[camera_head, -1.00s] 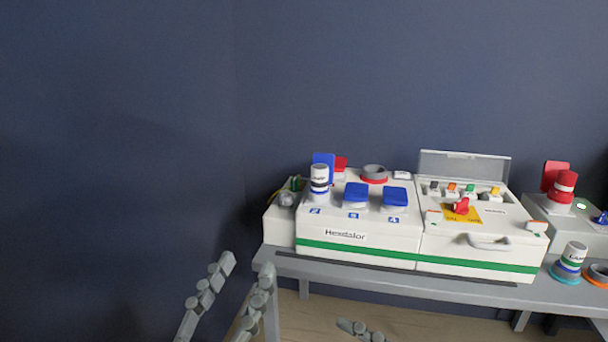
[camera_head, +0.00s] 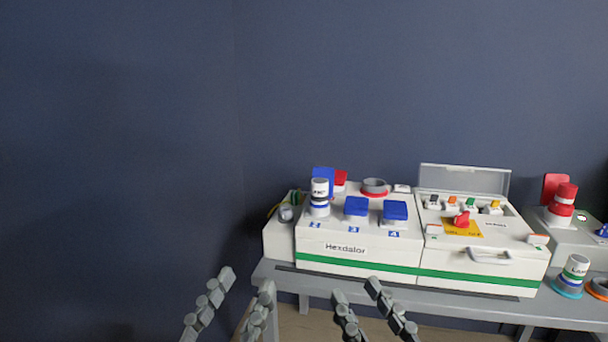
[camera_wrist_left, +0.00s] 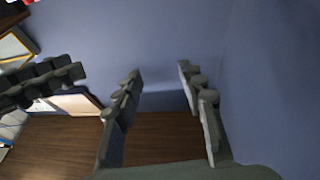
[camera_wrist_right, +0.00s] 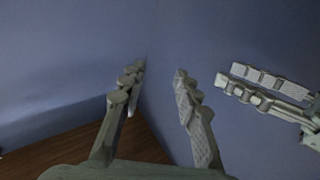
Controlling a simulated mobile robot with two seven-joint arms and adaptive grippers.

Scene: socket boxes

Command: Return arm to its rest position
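My left gripper (camera_head: 246,282) is low in the head view, in front of the left end of the bench. Its fingers are apart with nothing between them. My right gripper (camera_head: 354,288) is beside it, to the right, also with its fingers apart and empty. In the left wrist view the left gripper (camera_wrist_left: 158,82) shows a clear gap between its fingers. In the right wrist view the right gripper (camera_wrist_right: 158,75) also shows an empty gap. Both grippers are clear of the boxes on the bench.
A grey bench (camera_head: 400,287) carries a white socket box (camera_head: 330,245) with blue caps and another white box (camera_head: 480,262) with a raised grey lid. A box with a red plug (camera_head: 561,203) and a white plug (camera_head: 573,270) stand at right. The left side is open floor and wall.

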